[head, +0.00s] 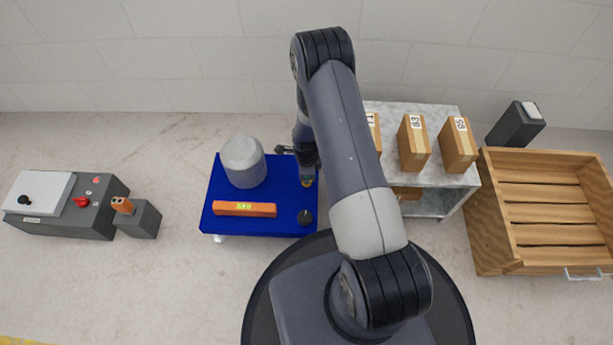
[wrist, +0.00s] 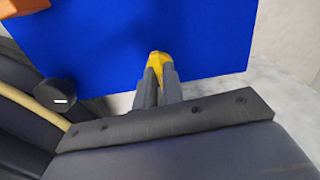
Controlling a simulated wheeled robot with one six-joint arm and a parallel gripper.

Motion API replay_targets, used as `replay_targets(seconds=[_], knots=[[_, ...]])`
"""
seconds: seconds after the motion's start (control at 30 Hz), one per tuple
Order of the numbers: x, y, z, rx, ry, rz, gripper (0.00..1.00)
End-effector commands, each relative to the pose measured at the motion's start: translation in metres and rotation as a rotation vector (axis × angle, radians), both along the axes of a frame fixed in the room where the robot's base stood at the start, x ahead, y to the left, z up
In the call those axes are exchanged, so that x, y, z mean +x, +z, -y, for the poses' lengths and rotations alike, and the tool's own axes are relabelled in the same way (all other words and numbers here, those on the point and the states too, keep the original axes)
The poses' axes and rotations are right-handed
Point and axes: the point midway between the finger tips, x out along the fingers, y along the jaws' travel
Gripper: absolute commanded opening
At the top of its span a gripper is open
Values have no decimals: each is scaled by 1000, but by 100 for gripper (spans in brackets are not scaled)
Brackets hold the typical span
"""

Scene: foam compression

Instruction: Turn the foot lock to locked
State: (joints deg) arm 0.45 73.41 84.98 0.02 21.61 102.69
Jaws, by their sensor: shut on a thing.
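A blue cart top (head: 222,190) stands left of my arm. A small yellow piece (head: 307,183) shows at its right side, and it also shows in the wrist view (wrist: 159,58); it looks like the handle of the foot lock. My gripper (head: 306,176) points down there, and in the wrist view its two grey fingers (wrist: 158,80) are shut on the yellow piece. A round black knob (head: 305,217) sits at the cart's front right corner; in the wrist view it has a short white mark (wrist: 60,101). Whether the lock is locked cannot be told.
A grey canister (head: 244,161) and an orange bar (head: 245,209) sit on the cart. A marble-topped shelf with boxes (head: 413,143) stands close right of it, and a wooden crate (head: 490,240) farther right. A grey control box (head: 95,215) and an orange-topped block (head: 140,221) lie left.

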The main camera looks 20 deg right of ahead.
Motion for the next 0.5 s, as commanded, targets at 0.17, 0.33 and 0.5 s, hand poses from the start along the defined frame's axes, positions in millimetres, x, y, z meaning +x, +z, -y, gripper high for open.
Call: replay_targets(seconds=[0.17,0.33,0.5], knots=[[1,0,1,0,-65,2,0],[1,1,1,0,-94,2,0],[1,1,1,0,-103,1,0]])
